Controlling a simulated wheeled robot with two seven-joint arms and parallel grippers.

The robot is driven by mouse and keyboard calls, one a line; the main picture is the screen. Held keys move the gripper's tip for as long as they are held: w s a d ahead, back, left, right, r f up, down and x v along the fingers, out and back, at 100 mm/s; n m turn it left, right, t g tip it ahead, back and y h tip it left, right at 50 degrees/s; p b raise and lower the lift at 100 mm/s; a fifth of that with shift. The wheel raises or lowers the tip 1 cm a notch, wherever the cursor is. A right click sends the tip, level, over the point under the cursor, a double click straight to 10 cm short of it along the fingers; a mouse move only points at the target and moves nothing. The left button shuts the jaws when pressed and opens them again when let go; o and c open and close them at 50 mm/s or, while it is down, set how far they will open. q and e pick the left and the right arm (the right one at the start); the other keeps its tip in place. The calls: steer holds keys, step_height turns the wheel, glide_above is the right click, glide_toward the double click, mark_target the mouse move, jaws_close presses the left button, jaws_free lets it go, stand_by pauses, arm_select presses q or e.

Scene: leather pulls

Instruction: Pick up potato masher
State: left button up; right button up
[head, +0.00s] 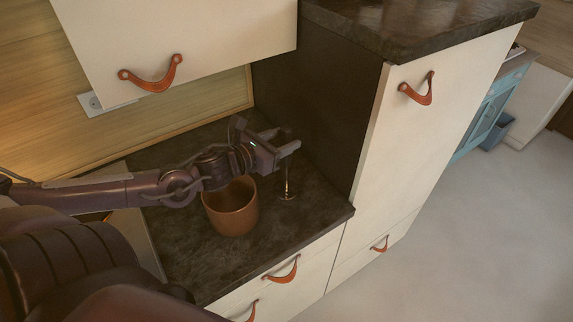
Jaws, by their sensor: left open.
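A thin metal object, which looks like the potato masher (287,189), stands upright on the dark countertop (290,221), close to the tall cabinet's side. Its round foot rests on the counter, and its upper part is hidden behind or at my left gripper. My left gripper (288,141) reaches in from the left over the counter, open, with its fingers pointing right, at the top of this object. I cannot tell whether the fingers touch it. My right gripper is not in view.
A brown pot (232,210) stands on the counter left of the masher, partly under my left wrist. A tall cream cabinet (420,140) with a dark side panel (325,100) borders the counter on the right. An upper cabinet (190,30) hangs above. Open floor (460,240) lies at the right.

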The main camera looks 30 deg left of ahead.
arm_select(q)
steer(key=shift+b+x, duration=0.35)
steer(key=shift+x, duration=0.5)
steer(key=shift+w+a, duration=0.1)
steer(key=shift+w, duration=0.25)
steer(key=shift+w+f, duration=0.15)
steer(key=shift+w, duration=0.25)
steer(key=shift+w+d, duration=0.2)
steer(key=shift+d, duration=0.05)
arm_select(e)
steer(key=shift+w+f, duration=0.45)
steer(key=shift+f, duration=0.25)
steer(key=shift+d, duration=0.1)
arm_select(q)
steer(key=c, duration=1)
jaws_close()
